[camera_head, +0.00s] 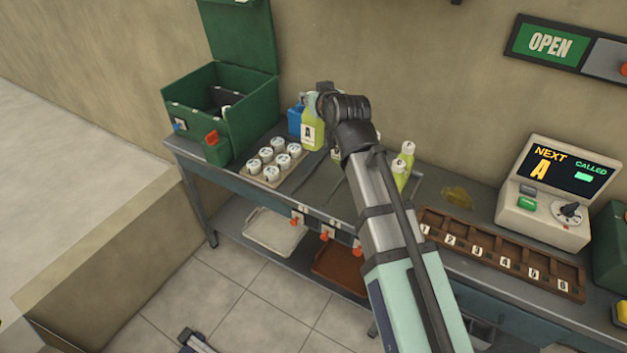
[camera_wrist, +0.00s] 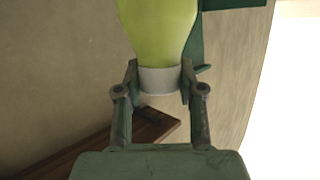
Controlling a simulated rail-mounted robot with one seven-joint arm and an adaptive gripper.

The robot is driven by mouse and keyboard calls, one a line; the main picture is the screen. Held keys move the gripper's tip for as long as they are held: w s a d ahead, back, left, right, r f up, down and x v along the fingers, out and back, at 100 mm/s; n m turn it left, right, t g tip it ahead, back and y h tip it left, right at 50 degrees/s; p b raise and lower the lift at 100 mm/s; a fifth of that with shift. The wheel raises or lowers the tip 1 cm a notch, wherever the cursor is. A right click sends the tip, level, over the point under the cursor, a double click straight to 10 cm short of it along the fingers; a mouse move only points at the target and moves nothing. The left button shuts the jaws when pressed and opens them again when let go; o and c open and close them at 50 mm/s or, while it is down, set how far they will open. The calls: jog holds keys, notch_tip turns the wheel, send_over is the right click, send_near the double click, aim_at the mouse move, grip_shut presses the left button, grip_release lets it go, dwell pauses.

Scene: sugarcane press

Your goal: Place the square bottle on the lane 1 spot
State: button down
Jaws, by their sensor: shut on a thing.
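My gripper (camera_head: 322,97) is shut on a yellow-green bottle (camera_head: 309,136) with a dark letter label, near the back of the bench. In the wrist view my fingers (camera_wrist: 159,80) clasp the pale cap or neck of this bottle (camera_wrist: 158,30). I cannot tell whether its body is square, or whether its base touches the bench. Other yellow-green bottles (camera_head: 404,161) with white caps stand right of my arm. Small number tags (camera_head: 303,210) and orange taps line the bench's front edge, with dark lines on the top behind them. My arm hides part of this area.
White-lidded jars (camera_head: 272,161) sit in a tray left of the held bottle. A blue object (camera_head: 295,121) is just behind it. An open green box (camera_head: 222,108) stands at the left end. A numbered brown rack (camera_head: 490,253) and a display machine (camera_head: 548,192) are at right.

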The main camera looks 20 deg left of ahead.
notch_tip(320, 180, down, 19)
jog(key=p, duration=0.2)
jog(key=shift+f, duration=0.15)
dwell(0.4)
jog(key=shift+f, duration=0.2)
jog(key=c, duration=0.7)
grip_release()
jog(key=shift+r, duration=0.15)
jog(key=b+v, duration=0.5)
jog(key=v, duration=0.4)
jog(key=shift+b, duration=0.3)
jog(key=b, duration=0.3)
jog(key=shift+s, duration=0.2)
